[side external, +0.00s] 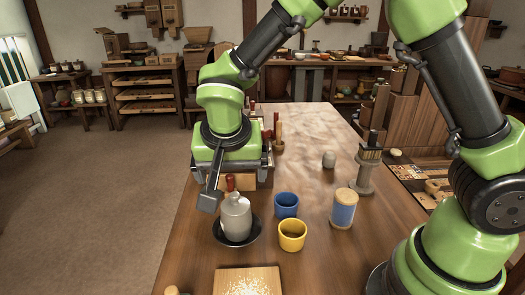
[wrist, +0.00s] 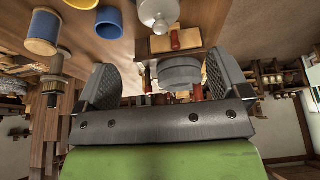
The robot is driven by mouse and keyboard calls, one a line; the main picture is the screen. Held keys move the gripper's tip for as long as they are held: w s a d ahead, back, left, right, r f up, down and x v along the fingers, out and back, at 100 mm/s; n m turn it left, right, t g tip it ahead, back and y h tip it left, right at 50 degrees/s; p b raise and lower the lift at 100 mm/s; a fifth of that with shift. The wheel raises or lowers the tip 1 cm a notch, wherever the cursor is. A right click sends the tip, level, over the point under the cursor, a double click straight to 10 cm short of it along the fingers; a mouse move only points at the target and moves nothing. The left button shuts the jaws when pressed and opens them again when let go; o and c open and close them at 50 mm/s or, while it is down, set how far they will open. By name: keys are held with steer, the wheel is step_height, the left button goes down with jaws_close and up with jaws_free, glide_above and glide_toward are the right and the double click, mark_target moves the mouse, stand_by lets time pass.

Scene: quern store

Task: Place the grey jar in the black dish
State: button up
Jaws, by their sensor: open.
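The grey jar (side external: 235,214) stands upright in the black dish (side external: 254,231) on the wooden table in the side view. Its grey body and lid knob also show at the top edge of the wrist view (wrist: 157,9). My gripper (side external: 210,194) is just above and left of the jar in the side view, with one finger clearly visible. In the wrist view my gripper (wrist: 161,68) has its two fingers wide apart, and the jar lies beyond their tips, not between them. Whether a finger touches the jar is unclear. The dish is not clearly visible in the wrist view.
A wooden board (side external: 248,281) lies in front. A red-handled tool (side external: 230,182) stands behind the jar. The table's far middle is mostly clear.

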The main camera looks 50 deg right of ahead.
steer(key=s+d+r+n+t+y, duration=0.2)
steer(key=s+d+r, duration=0.1)
steer(key=s+r, duration=0.4)
steer(key=s+d+r+n+t+y, duration=0.2)
steer(key=s+r, duration=0.4)
steer(key=s, duration=0.5)
steer(key=shift+s+d+r+n+y, duration=0.3)
steer(key=shift+d+r+n+y, duration=0.05)
steer(key=shift+d+n+y, duration=0.15)
